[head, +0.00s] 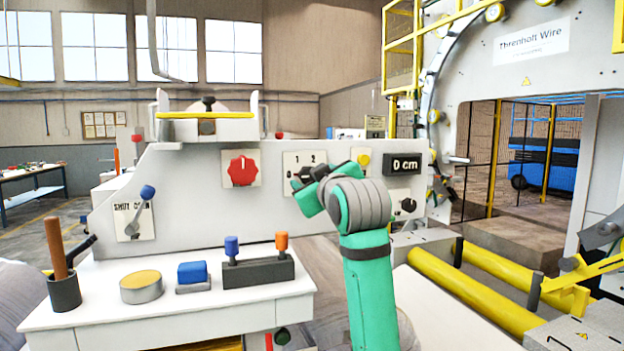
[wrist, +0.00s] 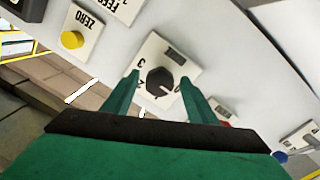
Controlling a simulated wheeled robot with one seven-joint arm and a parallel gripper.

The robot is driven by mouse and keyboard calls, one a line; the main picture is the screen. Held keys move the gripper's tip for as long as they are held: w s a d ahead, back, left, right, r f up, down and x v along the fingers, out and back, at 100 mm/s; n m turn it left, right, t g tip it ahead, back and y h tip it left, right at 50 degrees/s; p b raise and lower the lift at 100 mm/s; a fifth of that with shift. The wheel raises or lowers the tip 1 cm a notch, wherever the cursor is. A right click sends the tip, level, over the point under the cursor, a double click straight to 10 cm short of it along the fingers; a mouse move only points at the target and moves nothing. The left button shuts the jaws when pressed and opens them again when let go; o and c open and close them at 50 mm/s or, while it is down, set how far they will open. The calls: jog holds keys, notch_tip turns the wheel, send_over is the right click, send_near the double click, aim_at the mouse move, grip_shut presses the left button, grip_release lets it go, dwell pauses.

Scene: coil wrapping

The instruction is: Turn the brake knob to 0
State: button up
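The brake knob (wrist: 160,84) is a dark round knob on a white square plate with a dark label and numbers. A 3 and a 2 show on the plate's left in the wrist view. A pale mark on the knob seems to face lower left, near the 2. In the head view the plate (head: 291,160) shows 1 and 2 along its top, and my gripper hides most of the knob. My gripper (wrist: 158,76) is open, one finger on each side of the knob; I cannot tell whether they touch it. It also shows in the head view (head: 303,190).
On the same panel are a red knob (head: 242,171), a yellow button (head: 363,160), a 0 cm display (head: 404,163), another dark knob (head: 408,205) and a blue-tipped lever (head: 147,193). A white side table (head: 100,308) with several items stands at lower left. Yellow rollers (head: 470,300) lie at right.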

jog(key=v, duration=1)
jog(key=shift+s, duration=0.4)
